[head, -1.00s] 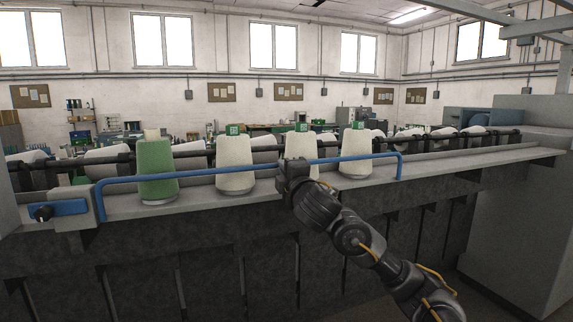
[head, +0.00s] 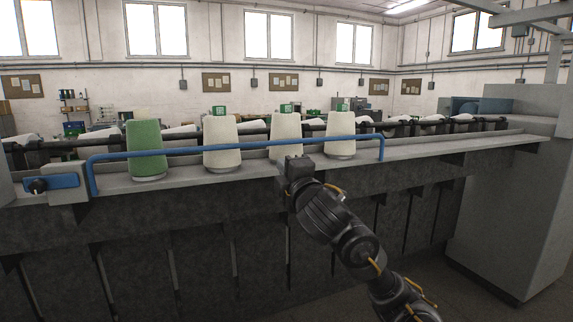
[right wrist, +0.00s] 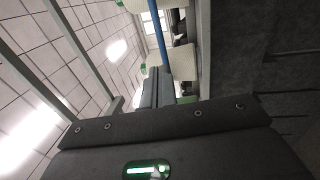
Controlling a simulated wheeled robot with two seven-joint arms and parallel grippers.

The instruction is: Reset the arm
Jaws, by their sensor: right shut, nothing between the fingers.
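My right gripper (head: 292,164) is in front of the machine ledge (head: 216,178), just below the blue rail (head: 225,149) and in front of the third cone from the left, a white one (head: 286,134). It covers part of that cone's base. Its fingers (right wrist: 154,88) show dark and together in the right wrist view, with nothing between them. That view is turned sideways, with the blue rail (right wrist: 160,32) above the fingertips. Whether the gripper touches the rail cannot be told. My left gripper is not in view.
A green cone (head: 146,150) and two other white cones (head: 221,144) (head: 340,136) stand upright on the ledge behind the rail. A grey cabinet (head: 505,190) stands at right. Open floor shows at lower right.

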